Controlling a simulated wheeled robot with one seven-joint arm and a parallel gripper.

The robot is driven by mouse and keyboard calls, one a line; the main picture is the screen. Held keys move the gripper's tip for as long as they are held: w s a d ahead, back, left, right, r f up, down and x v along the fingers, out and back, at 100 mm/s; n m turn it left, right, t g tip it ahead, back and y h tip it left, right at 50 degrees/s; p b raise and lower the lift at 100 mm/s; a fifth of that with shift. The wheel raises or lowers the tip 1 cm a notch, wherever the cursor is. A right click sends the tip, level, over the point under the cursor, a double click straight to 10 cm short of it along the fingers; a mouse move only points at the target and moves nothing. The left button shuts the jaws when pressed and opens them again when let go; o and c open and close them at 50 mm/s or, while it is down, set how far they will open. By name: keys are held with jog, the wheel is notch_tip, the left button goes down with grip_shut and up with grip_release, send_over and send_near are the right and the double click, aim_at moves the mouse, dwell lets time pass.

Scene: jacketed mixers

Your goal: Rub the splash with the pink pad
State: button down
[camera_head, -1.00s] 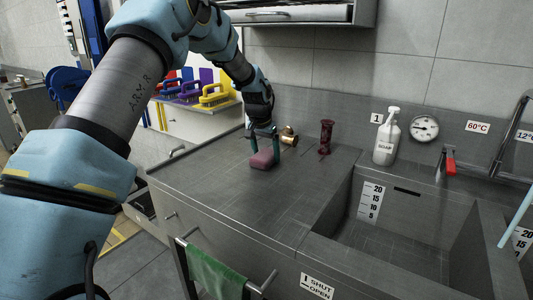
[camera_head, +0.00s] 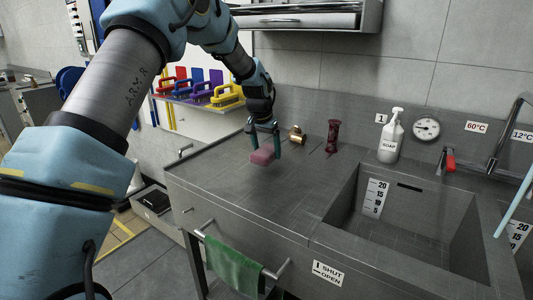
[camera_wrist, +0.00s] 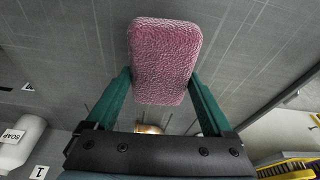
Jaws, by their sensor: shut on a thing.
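My gripper (camera_head: 264,140), with green fingers, is shut on the pink pad (camera_head: 261,156). In the head view the pad is low over the left part of the grey counter (camera_head: 225,178); I cannot tell for sure whether it touches the top. In the wrist view the pad (camera_wrist: 165,60) sits between the green fingertips, its textured pink face showing. I cannot make out the splash in either view; part of the counter is hidden behind my arm and the pad.
A brass fitting (camera_head: 297,134) and a dark red upright object (camera_head: 332,137) stand behind the pad, to the right. A soap bottle (camera_head: 391,136) stands farther right, by the sink basin (camera_head: 400,235). A green cloth (camera_head: 233,264) hangs on the front rail. The counter's front middle is clear.

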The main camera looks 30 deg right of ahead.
jog(key=shift+r+p, duration=1.25)
jog(key=shift+r, duration=1.1)
